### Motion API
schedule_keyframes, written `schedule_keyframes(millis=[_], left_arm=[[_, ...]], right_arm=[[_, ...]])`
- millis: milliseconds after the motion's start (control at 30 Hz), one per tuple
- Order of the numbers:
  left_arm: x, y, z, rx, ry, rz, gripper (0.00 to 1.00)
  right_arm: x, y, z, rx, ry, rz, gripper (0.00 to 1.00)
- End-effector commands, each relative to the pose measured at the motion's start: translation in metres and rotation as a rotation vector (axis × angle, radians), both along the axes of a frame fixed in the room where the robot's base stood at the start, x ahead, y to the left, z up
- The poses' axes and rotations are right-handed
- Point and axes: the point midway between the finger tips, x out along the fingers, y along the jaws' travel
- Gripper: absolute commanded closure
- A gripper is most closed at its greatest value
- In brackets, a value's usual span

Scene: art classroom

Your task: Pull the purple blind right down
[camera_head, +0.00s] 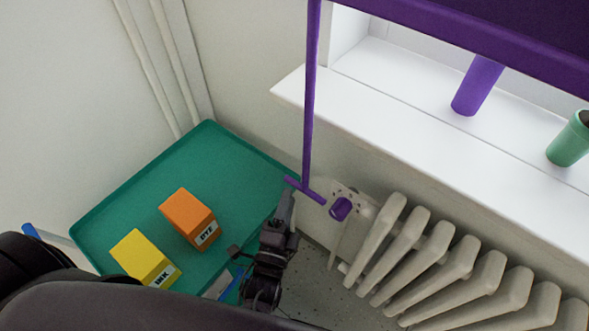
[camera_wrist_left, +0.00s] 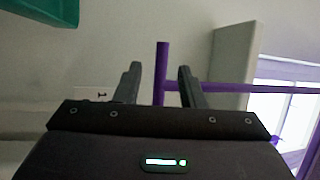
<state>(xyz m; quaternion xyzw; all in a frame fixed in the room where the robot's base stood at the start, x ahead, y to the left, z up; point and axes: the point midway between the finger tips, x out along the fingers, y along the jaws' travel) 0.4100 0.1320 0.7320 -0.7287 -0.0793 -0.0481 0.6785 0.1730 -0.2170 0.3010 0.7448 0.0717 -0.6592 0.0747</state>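The purple blind (camera_head: 500,30) crosses the top right of the head view, above the window sill. A thin purple rod (camera_head: 311,95) hangs down beside the sill and ends in a short crossbar handle (camera_head: 314,195). My left gripper (camera_head: 287,197) is close to the handle's left end. In the left wrist view, the crossbar (camera_wrist_left: 162,55) stands between the two open fingers of my left gripper (camera_wrist_left: 158,80), with a gap on each side. The rod (camera_wrist_left: 235,88) runs off to the right, past the right finger. My right gripper is not in view.
A green tabletop (camera_head: 230,145) below holds an orange box (camera_head: 186,214) and a yellow box (camera_head: 138,253). A white radiator (camera_head: 430,260) with a purple knob (camera_head: 341,208) is close to the handle's right. The white sill (camera_head: 400,105) holds a purple cylinder (camera_head: 476,85) and a green pot (camera_head: 570,142).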

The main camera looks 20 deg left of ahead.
Motion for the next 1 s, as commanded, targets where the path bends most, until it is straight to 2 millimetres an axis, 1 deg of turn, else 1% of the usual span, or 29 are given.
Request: schedule_keyframes(millis=[300,400,500,600,833,867,1000], left_arm=[[0.048,0.003,0.011,0.002,-0.005,0.003,0.64],[0.061,0.003,0.013,0.001,-0.005,0.001,0.64],[0.069,0.004,0.014,0.001,-0.002,0.0,0.64],[0.073,0.004,0.015,0.0,-0.002,0.0,0.64],[0.073,0.004,0.015,0.0,-0.002,0.0,0.64],[0.073,0.004,0.015,0.0,-0.002,0.0,0.67],[0.073,0.004,0.015,0.0,-0.002,-0.001,0.85]], right_arm=[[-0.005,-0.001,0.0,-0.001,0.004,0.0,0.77],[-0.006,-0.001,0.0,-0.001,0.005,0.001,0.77],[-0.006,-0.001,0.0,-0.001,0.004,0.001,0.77],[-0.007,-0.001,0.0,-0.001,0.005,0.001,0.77],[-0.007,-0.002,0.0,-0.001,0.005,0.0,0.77],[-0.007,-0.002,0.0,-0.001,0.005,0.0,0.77],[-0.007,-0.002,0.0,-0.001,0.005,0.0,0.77]])
